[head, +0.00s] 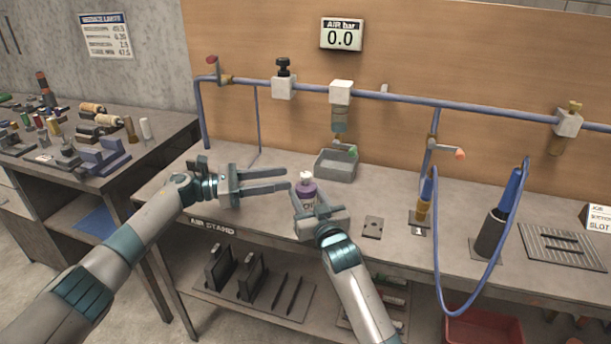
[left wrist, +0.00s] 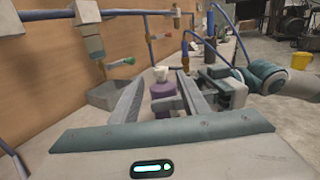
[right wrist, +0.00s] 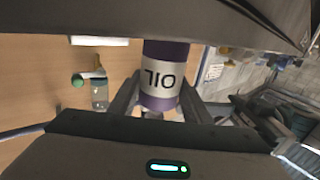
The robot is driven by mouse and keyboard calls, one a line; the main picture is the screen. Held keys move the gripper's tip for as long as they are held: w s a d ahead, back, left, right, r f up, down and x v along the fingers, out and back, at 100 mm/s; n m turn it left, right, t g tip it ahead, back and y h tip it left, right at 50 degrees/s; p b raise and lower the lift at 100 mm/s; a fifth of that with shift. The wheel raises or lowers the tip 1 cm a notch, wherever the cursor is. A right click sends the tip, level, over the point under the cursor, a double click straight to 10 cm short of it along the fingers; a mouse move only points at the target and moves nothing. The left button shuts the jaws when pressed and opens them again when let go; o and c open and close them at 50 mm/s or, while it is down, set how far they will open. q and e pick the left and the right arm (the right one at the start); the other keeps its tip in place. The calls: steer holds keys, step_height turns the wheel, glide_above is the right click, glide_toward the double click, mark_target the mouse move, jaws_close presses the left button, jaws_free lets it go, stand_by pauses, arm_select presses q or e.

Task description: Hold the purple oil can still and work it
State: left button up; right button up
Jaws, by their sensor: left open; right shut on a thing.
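The purple oil can (head: 307,191) has a white label reading OIL and a white top. My right gripper (head: 309,206) is shut on the can's body from the front. In the right wrist view the can (right wrist: 164,76) sits between the right fingers. My left gripper (head: 288,180) is open, with its fingers pointing right toward the can's top from the left.
A grey tray (head: 335,169) stands behind the can under a pipe fitting (head: 340,115). A small dark plate (head: 373,227) lies to the right. A blue hose (head: 437,270) loops over the bench's front edge. The gauge (head: 342,36) reads 0.0.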

mark_target(306, 174)
arm_select(q)
steer(key=x, duration=0.7)
steer(key=shift+d, duration=0.35)
steer(key=shift+c, duration=0.2)
jaws_close()
